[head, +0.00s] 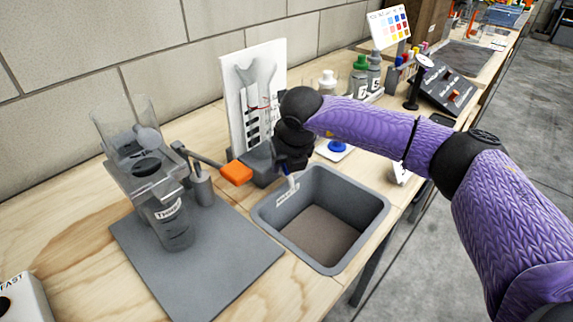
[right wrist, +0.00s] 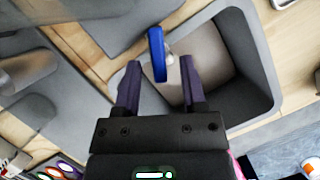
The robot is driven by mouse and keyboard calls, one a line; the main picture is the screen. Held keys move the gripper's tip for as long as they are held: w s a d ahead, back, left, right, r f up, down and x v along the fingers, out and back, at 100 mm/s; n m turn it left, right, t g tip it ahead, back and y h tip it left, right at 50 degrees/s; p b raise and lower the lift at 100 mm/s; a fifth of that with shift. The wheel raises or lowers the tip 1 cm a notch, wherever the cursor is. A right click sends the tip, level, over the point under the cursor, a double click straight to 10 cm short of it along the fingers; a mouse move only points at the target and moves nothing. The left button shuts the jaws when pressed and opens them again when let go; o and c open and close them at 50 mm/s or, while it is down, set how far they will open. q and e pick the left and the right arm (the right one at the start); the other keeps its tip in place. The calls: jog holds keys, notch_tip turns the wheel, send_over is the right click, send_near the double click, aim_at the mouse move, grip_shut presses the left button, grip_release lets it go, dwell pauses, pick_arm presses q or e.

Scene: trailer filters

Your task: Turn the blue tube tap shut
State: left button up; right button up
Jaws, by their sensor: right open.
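The blue tap handle (right wrist: 157,55) shows in the right wrist view as an upright blue bar at the gap between my right gripper's two fingertips. My right gripper (right wrist: 160,68) is open, with one finger on each side of the blue handle, and no clear contact shows. In the head view my right gripper (head: 286,163) points down at the back left edge of the grey bin (head: 379,212), and it mostly hides the tap. A pale tube end with a small label (head: 287,194) hangs at that bin edge. My left gripper is not in view.
A white upright board (head: 240,95) is behind my gripper. Bottles (head: 360,76) stand further back.

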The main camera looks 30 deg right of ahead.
jog(key=shift+c, duration=0.6)
grip_shut()
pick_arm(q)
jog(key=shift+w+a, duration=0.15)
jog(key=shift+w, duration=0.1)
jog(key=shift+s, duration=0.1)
